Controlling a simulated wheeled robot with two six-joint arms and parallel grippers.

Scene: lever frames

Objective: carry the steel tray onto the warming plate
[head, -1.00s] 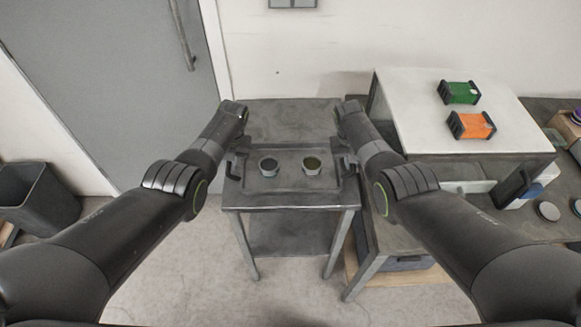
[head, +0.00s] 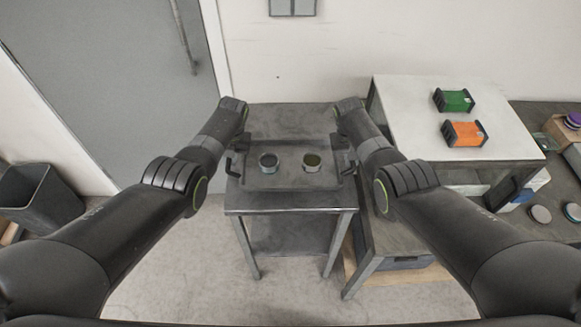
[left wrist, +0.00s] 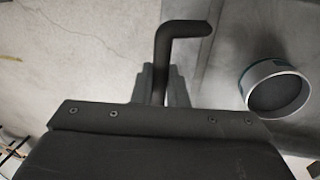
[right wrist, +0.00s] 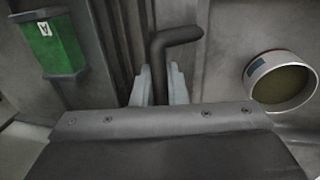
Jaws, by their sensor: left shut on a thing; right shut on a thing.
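The steel tray (head: 290,182) is a dark grey shallow tray over a small grey metal table (head: 290,117). Two round cups stand upright on it, a left cup (head: 268,162) and a right cup (head: 312,161) with olive contents. My left gripper (head: 238,147) is shut on the tray's left handle, a bent dark bar (left wrist: 182,28) in the left wrist view. My right gripper (head: 344,146) is shut on the right handle (right wrist: 176,36). The tray looks level; I cannot tell whether it touches the table. I cannot make out the warming plate for certain.
A white-topped stand (head: 410,115) at right holds a green case (head: 454,101) and an orange case (head: 463,133). A lower grey bench (head: 385,228) adjoins the table's right side. A grey bin (head: 40,200) stands at left by the door (head: 120,80).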

